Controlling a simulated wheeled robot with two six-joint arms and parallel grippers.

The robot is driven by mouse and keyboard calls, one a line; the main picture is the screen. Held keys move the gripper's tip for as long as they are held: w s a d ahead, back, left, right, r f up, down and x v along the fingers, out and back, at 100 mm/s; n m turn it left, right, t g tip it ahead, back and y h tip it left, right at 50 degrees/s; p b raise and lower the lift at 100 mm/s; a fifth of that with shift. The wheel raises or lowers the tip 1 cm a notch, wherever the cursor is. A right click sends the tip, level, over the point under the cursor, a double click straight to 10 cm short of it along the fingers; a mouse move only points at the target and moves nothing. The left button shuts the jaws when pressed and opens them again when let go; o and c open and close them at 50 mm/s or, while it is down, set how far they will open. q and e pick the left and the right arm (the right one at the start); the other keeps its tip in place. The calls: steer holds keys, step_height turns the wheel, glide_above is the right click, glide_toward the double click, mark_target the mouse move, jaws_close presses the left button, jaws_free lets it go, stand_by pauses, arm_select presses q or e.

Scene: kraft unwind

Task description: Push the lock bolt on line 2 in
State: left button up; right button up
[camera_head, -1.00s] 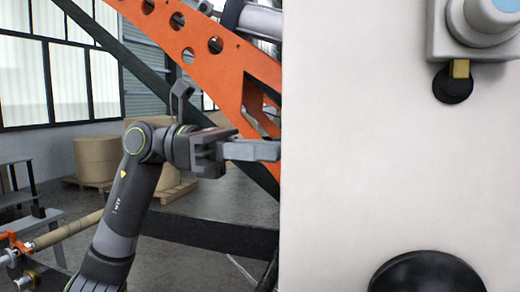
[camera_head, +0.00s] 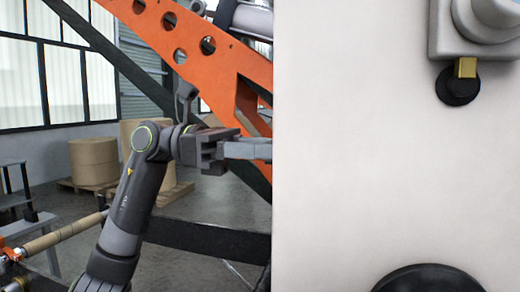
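A black round knob (camera_head: 458,88) with a small square brass piece (camera_head: 466,67) sits under a grey housing (camera_head: 470,45) at the upper right, on a pale panel (camera_head: 350,150). It may be the lock bolt; no line number is readable. My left gripper (camera_head: 262,149) is level and points right, its tips at the panel's left edge, well left of and below the knob. Its grey fingers are seen from the side, so I cannot tell whether they are open, and I see nothing held. My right gripper is not in view.
A black round part (camera_head: 428,280) is cut off at the bottom right. An orange frame beam with holes (camera_head: 180,55) and a dark bar (camera_head: 215,238) lie behind my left arm. Kraft rolls (camera_head: 93,160) stand farther back. The panel's middle is bare.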

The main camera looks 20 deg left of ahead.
arm_select(q)
steer(key=shift+s+f, duration=0.1)
steer(key=shift+s, duration=0.05)
steer(key=shift+a+f+b, duration=0.15)
steer(key=shift+a+b, duration=0.25)
steer(key=shift+a, duration=0.2)
steer(key=shift+w+a+b, duration=0.2)
steer(key=shift+a+b, duration=1.05)
steer(key=shift+a, duration=2.8)
steer(key=shift+w+a+b, duration=0.2)
steer(key=shift+a+b, duration=1)
steer(key=shift+a, duration=2.85)
